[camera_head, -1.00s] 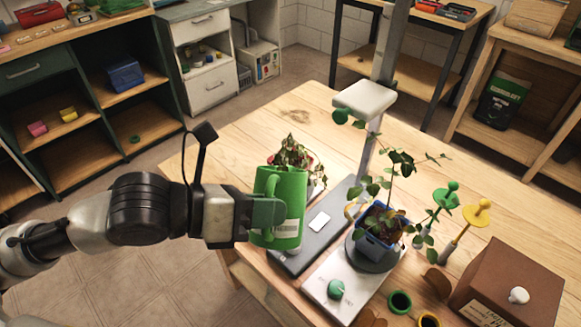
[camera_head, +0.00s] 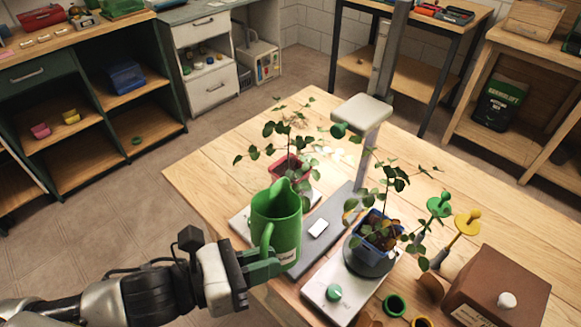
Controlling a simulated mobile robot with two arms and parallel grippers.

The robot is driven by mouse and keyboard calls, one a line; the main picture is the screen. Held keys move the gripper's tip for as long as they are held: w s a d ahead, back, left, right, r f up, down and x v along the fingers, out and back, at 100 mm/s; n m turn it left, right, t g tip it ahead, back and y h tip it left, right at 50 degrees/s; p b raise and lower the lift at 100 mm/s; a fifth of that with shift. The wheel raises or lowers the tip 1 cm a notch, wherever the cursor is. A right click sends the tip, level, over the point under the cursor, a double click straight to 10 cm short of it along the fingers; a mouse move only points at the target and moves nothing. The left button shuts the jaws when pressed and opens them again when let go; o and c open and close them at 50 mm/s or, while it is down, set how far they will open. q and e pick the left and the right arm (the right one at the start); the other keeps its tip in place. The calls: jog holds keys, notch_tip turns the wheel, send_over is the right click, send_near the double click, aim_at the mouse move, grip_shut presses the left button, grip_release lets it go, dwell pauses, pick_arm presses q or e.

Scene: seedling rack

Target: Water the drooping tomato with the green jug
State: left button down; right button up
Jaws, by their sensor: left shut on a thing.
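My left gripper (camera_head: 265,264) is shut on the handle side of the green jug (camera_head: 278,228). The jug is close to upright, in front of the plant in the red pot. A tomato plant (camera_head: 288,140) in a red pot (camera_head: 291,171) stands behind the jug with stems up and leaves spread; the jug hides part of its white base (camera_head: 240,222). A second plant (camera_head: 385,190) in a blue pot (camera_head: 376,232) stands to the right on a round dark plate, some leaves hanging low. I cannot tell whether the jug touches anything below. My right gripper is not in view.
A grey post with a white head (camera_head: 362,112) stands between the plants. A white unit with a green knob (camera_head: 334,293) is at front. Green (camera_head: 439,205) and yellow (camera_head: 467,222) stakes and a brown box (camera_head: 500,290) are at right. The table's back left (camera_head: 215,170) is clear.

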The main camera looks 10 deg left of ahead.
pick_arm(q)
jog(key=shift+s+f+m+t+b, duration=0.35)
jog(key=shift+f+b, duration=0.2)
jog(key=shift+f, duration=0.25)
jog(key=shift+s+f+m+t+h+b, duration=0.35)
jog(key=shift+f+m+h+b, duration=0.15)
jog(key=shift+m+b, duration=0.25)
dwell(2.0)
